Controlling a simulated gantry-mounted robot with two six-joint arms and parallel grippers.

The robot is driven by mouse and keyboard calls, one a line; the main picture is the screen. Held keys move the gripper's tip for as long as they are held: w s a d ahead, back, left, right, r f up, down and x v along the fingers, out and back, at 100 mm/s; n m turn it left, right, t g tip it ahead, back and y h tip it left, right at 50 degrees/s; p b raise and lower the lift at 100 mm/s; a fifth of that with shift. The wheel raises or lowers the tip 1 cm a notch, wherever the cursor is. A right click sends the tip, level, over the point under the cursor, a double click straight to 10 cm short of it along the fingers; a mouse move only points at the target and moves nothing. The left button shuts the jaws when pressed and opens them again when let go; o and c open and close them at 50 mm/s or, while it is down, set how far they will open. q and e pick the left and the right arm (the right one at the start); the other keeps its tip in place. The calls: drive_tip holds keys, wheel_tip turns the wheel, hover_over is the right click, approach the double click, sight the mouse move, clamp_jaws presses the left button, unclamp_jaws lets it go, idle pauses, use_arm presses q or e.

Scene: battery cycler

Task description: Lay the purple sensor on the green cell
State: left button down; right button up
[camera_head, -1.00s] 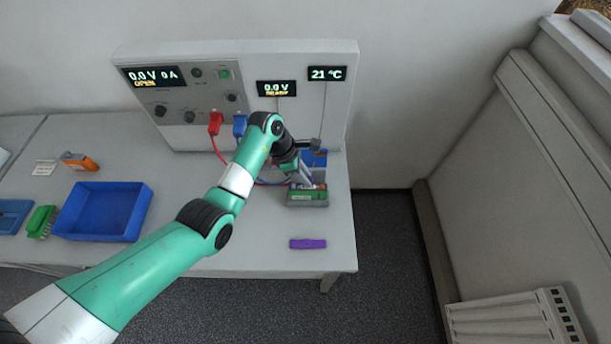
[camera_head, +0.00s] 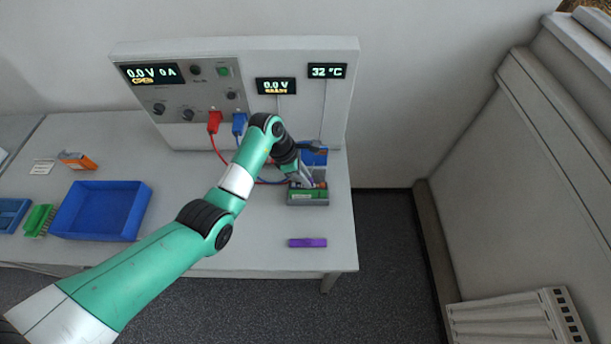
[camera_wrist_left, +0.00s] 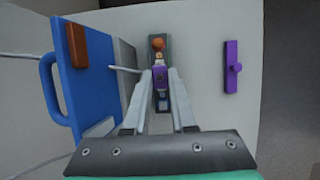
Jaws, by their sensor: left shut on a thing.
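The green cell (camera_head: 308,195) lies in a grey holder (camera_head: 308,203) near the right end of the bench. My left gripper (camera_head: 306,182) is over the holder, pointing down. In the left wrist view its fingertips (camera_wrist_left: 160,73) are shut on the small purple sensor (camera_wrist_left: 160,78). The sensor is at the holder, over the cell; the fingers hide whether it touches. The temperature display (camera_head: 327,71) reads 32 °C. My right gripper is not in view.
A purple bar (camera_head: 308,243) with a knob lies in front of the holder. A blue object (camera_head: 314,157) stands behind the holder. Red (camera_head: 215,122) and blue (camera_head: 239,124) plugs have leads running across the bench. A blue tray (camera_head: 100,211) is at left. The bench front centre is clear.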

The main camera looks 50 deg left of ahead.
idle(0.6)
use_arm(q)
drive_tip(key=shift+p, duration=0.3)
drive_tip(key=shift+f+b, duration=0.35)
drive_tip(key=shift+f, duration=0.25)
idle(0.4)
drive_tip(key=c, duration=0.7)
unclamp_jaws()
drive_tip(key=shift+o, duration=0.2)
